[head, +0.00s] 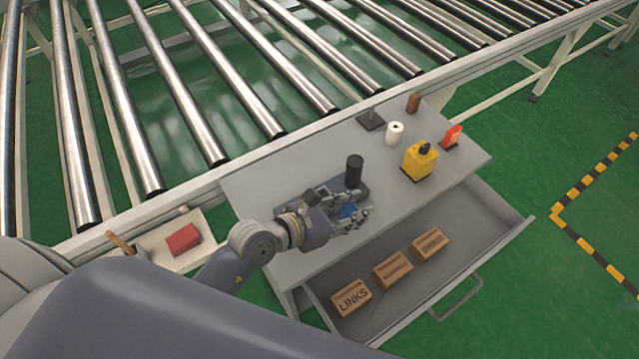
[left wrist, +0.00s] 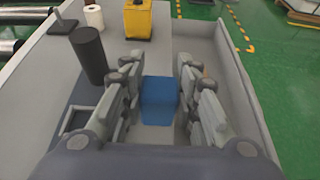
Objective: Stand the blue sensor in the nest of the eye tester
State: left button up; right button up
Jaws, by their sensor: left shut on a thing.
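The blue sensor (head: 348,211) is a small blue block. It shows between the fingers in the left wrist view (left wrist: 160,97). My left gripper (head: 354,214) is shut on it, over the front part of the grey top. The eye tester appears to be the dark plate with an upright black cylinder (head: 354,170), just behind the gripper. In the left wrist view the black cylinder (left wrist: 89,55) stands left of the fingers. A square-framed recess (left wrist: 76,121), seemingly the nest, lies nearer, left of the sensor and partly hidden by the left finger. My right gripper is not in view.
A yellow device (head: 419,162), a white roll (head: 394,133), a red item (head: 451,137) and a brown block (head: 413,103) stand at the right. An open drawer (head: 455,245) with three brown boxes juts out in front. A roller conveyor (head: 250,60) runs behind.

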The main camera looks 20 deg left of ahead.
pick_arm(q)
jog(key=w+a, duration=0.1)
jog(key=a, duration=0.1)
jog(key=w+a, duration=0.4)
jog(key=shift+w+a+f, duration=0.1)
jog(key=shift+a+f, duration=0.25)
jog(key=shift+a, duration=0.05)
jog(key=shift+w+a+f, duration=0.1)
jog(key=shift+w+a, duration=0.25)
jog(key=shift+a, duration=0.05)
jog(key=f, duration=0.1)
jog(key=a+f, duration=0.1)
jog(key=shift+w+f, duration=0.3)
jog(key=shift+w, duration=0.05)
jog(key=shift+f, duration=0.5)
jog(key=shift+f+b, duration=0.2)
jog(key=shift+b, duration=0.2)
jog(key=o, duration=1.1)
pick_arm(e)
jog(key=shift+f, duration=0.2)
pick_arm(q)
jog(key=shift+r, duration=0.1)
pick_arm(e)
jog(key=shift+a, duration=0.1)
